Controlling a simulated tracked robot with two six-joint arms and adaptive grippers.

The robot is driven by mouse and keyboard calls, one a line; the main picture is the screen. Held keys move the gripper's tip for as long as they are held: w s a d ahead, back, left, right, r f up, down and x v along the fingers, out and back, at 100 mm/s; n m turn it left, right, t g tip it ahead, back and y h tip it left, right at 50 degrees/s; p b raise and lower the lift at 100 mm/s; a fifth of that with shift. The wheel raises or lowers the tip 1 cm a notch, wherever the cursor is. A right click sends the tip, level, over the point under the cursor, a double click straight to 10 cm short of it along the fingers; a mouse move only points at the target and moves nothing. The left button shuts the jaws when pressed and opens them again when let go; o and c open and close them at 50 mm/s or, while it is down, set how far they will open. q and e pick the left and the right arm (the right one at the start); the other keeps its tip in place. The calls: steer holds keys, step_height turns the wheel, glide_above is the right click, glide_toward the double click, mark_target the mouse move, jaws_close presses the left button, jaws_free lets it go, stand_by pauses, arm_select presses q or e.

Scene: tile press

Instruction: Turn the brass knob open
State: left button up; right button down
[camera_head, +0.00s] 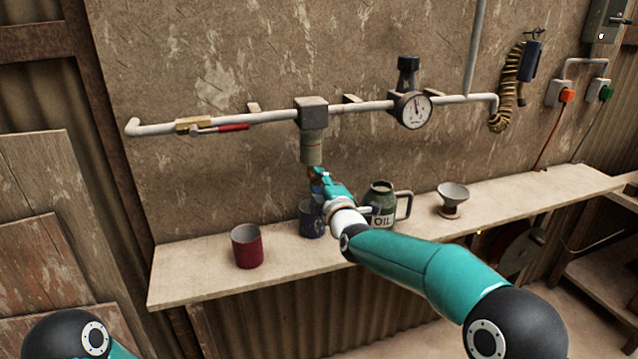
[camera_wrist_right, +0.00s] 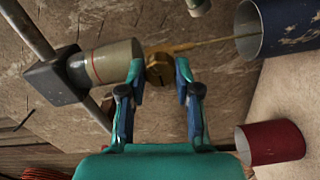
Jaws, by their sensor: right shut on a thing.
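The brass knob (camera_wrist_right: 158,70) sits at the lower end of a pale cylindrical bowl (camera_head: 312,149) hanging from a grey block on the wall pipe. My right gripper (camera_head: 320,180) reaches up to it; in the right wrist view its fingers (camera_wrist_right: 161,72) stand on either side of the knob, shut on it. The knob is mostly hidden by the gripper in the head view. A thin yellowish streak (camera_wrist_right: 205,43) runs from beside the knob to the mouth of a blue mug (camera_wrist_right: 272,30) below. My left gripper is out of view.
The blue mug (camera_head: 309,222) stands on the shelf (camera_head: 200,274), partly behind my right gripper. A red mug (camera_head: 247,248) is to its left; a green oil jug (camera_head: 381,200) and a grey funnel (camera_head: 453,197) are to the right. A pressure gauge (camera_head: 413,111) and a red-handled valve (camera_head: 233,128) are on the pipe.

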steer(key=shift+s+a+f, duration=0.1)
steer(key=shift+a+f, duration=0.05)
steer(key=shift+f, duration=0.15)
steer(key=c, duration=1.3)
jaws_free()
steer(key=o, duration=0.5)
steer(key=shift+r, duration=0.1)
steer(key=shift+r, duration=0.1)
steer(key=shift+s, duration=0.15)
steer(key=v, duration=1.1)
steer(key=shift+s, duration=0.3)
steer(key=shift+d, duration=0.25)
